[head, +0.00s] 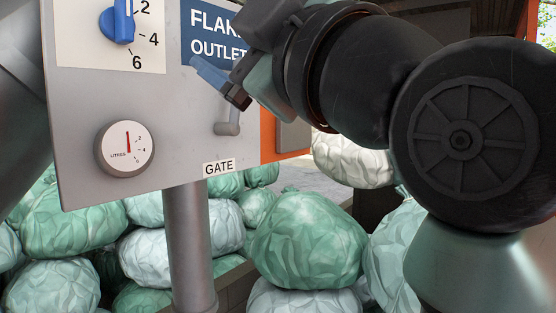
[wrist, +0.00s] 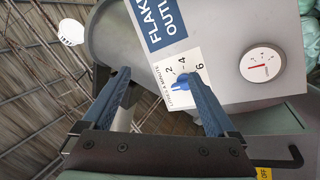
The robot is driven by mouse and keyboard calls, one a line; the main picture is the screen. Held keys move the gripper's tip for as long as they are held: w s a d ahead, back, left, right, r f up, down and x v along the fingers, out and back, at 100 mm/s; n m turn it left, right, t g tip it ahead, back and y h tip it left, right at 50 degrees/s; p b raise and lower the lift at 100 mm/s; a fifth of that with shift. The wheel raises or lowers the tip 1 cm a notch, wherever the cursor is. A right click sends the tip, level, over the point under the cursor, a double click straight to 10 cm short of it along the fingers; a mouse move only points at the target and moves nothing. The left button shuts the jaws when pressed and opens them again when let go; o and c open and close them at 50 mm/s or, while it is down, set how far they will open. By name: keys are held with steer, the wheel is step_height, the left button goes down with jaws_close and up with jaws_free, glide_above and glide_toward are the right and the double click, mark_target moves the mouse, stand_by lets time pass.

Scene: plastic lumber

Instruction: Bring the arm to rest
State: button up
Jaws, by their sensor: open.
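My gripper (head: 207,72) is in front of the grey panel by the blue FLAKE OUTLET sign in the head view, with my arm coming in from the right. In the wrist view my gripper (wrist: 158,78) has its two blue fingers wide apart, with nothing held between them. The blue knob (head: 118,23) sits on a white scale plate, left of my gripper. In the wrist view the knob (wrist: 182,82) shows beside the right fingertip; I cannot tell the distance. A grey gate lever (head: 229,126) hangs below my gripper, above the GATE label.
A round litres gauge (head: 126,148) is low on the panel (head: 185,150), which stands on a grey post (head: 189,240). Several green and white bales (head: 308,240) are piled below and behind. A black hooked handle (wrist: 284,160) is at the wrist view's lower right.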

steer(key=s+d+f+m+t+h, duration=0.2)
steer(key=m+h, duration=0.4)
steer(key=m, duration=0.3)
steer(key=s+d+f+m+t+h, duration=0.2)
steer(key=s+f+m+t+h, duration=0.2)
steer(key=m, duration=0.5)
steer(key=s+t+h, duration=0.2)
steer(key=s+t, duration=0.1)
steer(key=shift+w, duration=0.1)
